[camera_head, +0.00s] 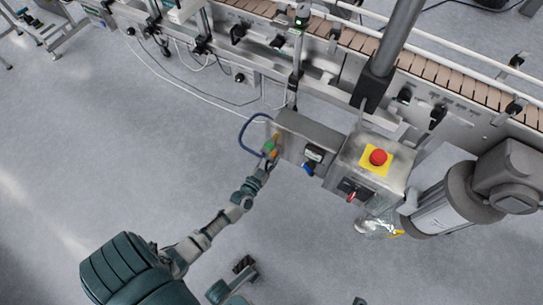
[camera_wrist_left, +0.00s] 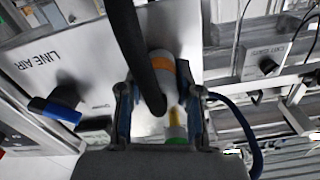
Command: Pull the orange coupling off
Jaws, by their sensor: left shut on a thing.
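The orange coupling (camera_wrist_left: 184,72) shows as an orange band on a pale cylindrical fitting at the steel panel marked LINE AIR. In the head view a small orange and green patch (camera_head: 270,147) sits at the panel's left end. My left gripper (camera_head: 268,164) reaches it from below. In the left wrist view the left gripper (camera_wrist_left: 162,98) has a finger on each side of the coupling and is shut on it. A yellow and green piece (camera_wrist_left: 175,128) shows between the fingers.
A control box with a red button (camera_head: 378,157) and a motor (camera_head: 450,205) stand right. The conveyor (camera_head: 440,75) runs behind. Open floor (camera_head: 110,140) lies left.

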